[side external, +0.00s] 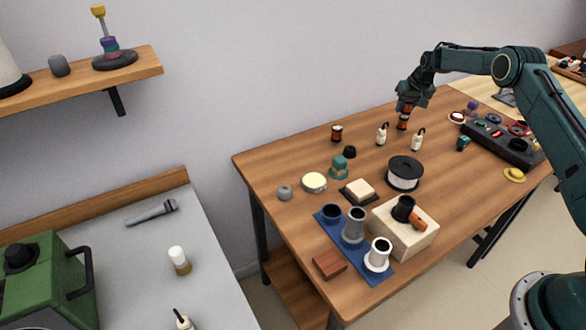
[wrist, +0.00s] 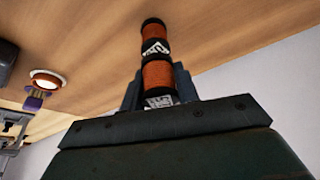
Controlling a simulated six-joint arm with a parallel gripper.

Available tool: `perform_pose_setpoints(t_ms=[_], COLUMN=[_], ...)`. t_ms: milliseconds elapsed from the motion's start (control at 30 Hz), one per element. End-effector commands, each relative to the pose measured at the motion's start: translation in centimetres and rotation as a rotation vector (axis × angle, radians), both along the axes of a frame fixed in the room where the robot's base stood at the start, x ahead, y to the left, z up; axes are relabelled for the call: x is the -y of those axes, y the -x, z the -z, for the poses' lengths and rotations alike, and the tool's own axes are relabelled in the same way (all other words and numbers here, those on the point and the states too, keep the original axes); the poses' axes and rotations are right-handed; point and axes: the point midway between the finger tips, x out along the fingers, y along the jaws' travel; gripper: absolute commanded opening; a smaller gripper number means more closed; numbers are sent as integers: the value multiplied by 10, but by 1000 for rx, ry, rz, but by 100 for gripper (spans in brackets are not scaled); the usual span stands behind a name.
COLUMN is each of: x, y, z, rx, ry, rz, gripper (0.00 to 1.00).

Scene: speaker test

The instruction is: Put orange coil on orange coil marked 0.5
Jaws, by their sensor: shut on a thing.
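My gripper (side external: 405,106) is at the back of the wooden table, pointing down, shut on an orange coil (wrist: 157,76) with black ends. A second orange coil (wrist: 154,36) is in line just beyond the held one, and stands on the table below it in the side view (side external: 402,124). The two look end to end, but I cannot tell whether they touch. White markings show near the ends in the wrist view; I cannot read them. Another orange coil (side external: 337,132) stands on the table further left.
A dark tray (side external: 502,143) with small parts lies at the right. Bare wood lies around the back edge.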

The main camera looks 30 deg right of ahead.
Motion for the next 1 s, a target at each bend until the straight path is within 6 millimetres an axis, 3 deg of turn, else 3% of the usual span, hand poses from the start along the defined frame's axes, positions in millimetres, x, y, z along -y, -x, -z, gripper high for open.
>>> perform_pose_setpoints(t_ms=[367, 400, 500, 1000], x=[0, 0, 0, 0], y=[0, 0, 0, 1], z=[3, 3, 3, -4], rx=[1, 1, 1, 0], ry=[0, 0, 0, 0], rz=[0, 0, 0, 0], gripper=[8, 37, 53, 53])
